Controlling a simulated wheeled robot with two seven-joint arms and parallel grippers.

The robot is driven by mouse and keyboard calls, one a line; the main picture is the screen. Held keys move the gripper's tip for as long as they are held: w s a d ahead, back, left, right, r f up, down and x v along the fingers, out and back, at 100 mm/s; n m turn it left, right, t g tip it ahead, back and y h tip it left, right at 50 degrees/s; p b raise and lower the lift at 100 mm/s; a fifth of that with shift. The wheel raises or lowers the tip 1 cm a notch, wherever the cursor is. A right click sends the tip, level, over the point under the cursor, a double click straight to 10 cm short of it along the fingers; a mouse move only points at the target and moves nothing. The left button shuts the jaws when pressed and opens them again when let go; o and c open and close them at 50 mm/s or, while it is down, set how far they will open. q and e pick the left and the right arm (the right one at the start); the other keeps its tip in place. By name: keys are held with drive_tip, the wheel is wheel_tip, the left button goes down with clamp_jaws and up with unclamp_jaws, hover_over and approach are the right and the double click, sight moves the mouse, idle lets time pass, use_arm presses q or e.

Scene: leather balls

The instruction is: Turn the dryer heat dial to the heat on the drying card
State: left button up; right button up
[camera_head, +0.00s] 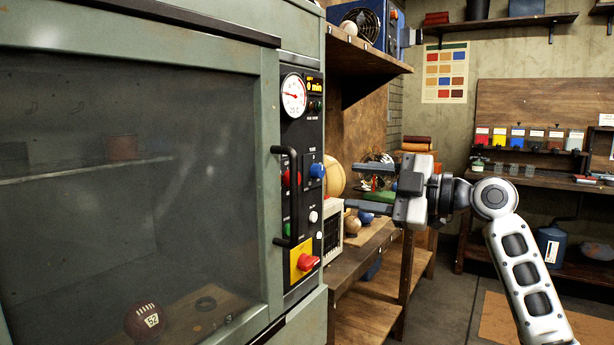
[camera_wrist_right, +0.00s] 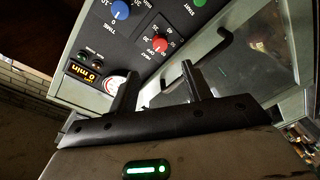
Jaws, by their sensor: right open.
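The dryer (camera_head: 262,120) is a green cabinet with a dark control panel. The heat dial is a red knob (camera_wrist_right: 159,44) marked HEAT in the right wrist view. In the head view the red knob (camera_head: 287,179) is partly behind the door handle. The blue time dial (camera_head: 317,170) is beside it; it also shows in the wrist view (camera_wrist_right: 120,10). My right gripper (camera_head: 352,187) is open and empty, to the right of the panel, fingers pointing at it. In the wrist view the heat dial appears between and beyond the fingertips, apart from them. I cannot make out a drying card.
A black door handle (camera_head: 287,195) stands out beside the dials. A red switch on yellow (camera_head: 305,261) and a round gauge (camera_head: 293,95) are on the panel. A brown ball (camera_head: 144,322) lies inside the dryer. A wooden shelf (camera_head: 362,58) juts out above my right gripper.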

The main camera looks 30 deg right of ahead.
drive_tip(key=shift+p+x, duration=1.65)
drive_tip(key=shift+x, duration=3.85)
drive_tip(key=shift+f, duration=0.1)
drive_tip(key=c, duration=1)
